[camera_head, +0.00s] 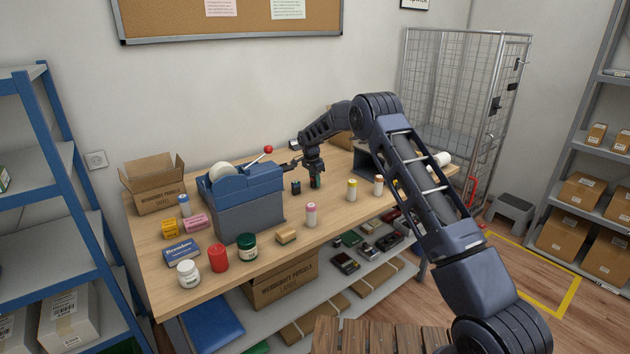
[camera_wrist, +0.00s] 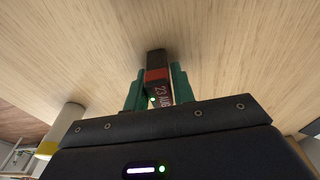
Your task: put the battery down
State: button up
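My gripper (camera_head: 315,182) is over the wooden table, to the right of the blue tape dispenser. In the wrist view its green fingers (camera_wrist: 157,90) stand on either side of a dark battery (camera_wrist: 156,62) with a red band and white print. They look closed on its sides. The battery's far end points at the tabletop, close above or touching it; I cannot tell which. In the head view the battery is mostly hidden by the fingers.
A small dark block (camera_head: 296,188) stands just left of my gripper. The tape dispenser (camera_head: 240,200) is further left. A yellow-banded bottle (camera_head: 352,190) stands to the right and shows in the wrist view (camera_wrist: 62,130). Bare tabletop (camera_head: 335,220) lies in front.

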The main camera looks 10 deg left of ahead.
aim_at(312, 176)
jog(key=shift+o, duration=1.3)
notch_tip(312, 176, up, 12)
jog(key=s+a, duration=0.1)
jog(key=shift+s, duration=0.15)
jog(key=shift+r, duration=0.2)
